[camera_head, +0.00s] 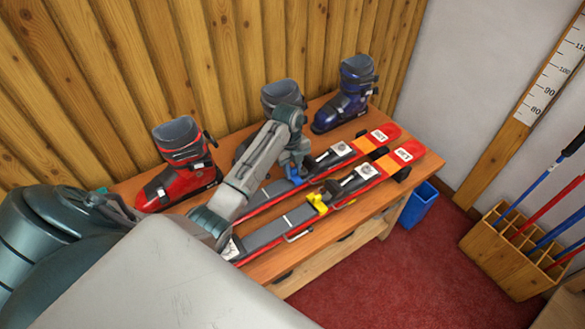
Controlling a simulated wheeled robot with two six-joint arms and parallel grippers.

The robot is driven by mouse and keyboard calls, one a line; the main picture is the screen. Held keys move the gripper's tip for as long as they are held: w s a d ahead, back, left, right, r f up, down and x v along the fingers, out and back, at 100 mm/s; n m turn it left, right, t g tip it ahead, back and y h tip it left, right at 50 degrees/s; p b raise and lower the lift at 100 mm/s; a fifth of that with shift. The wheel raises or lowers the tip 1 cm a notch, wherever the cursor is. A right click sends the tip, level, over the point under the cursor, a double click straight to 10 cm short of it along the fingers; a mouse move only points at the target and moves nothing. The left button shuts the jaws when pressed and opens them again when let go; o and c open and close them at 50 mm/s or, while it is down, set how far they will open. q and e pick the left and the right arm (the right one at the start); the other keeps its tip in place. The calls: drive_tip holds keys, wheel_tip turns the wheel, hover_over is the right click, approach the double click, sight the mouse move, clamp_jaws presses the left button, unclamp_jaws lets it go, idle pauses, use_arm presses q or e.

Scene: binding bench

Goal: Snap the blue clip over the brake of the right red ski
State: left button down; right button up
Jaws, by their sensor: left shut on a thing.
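Two red skis lie side by side on the wooden bench (428,166), their red tips to the right. The farther ski (381,136) and the nearer ski (406,154) both carry dark and grey bindings. My left gripper (294,171) points down over the farther ski's binding area. It is shut on the small blue clip (294,179), which is partly hidden by the gripper. I cannot tell whether the clip touches the ski or its brake. A yellow clip (318,203) sits on the nearer ski's binding.
A red boot (181,165), a dark blue boot (350,95) and a grey boot (283,94) partly behind my arm stand along the bench's back. A blue bin (418,204) and a wooden pole rack (507,255) stand on the open red floor.

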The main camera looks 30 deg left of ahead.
use_arm(q)
drive_tip(key=c, duration=1.1)
unclamp_jaws()
drive_tip(key=shift+s, duration=0.1)
drive_tip(key=shift+o, duration=1.1)
drive_tip(key=shift+f, duration=0.1)
drive_tip(key=shift+o, duration=1.3)
drive_tip(key=shift+r, duration=0.2)
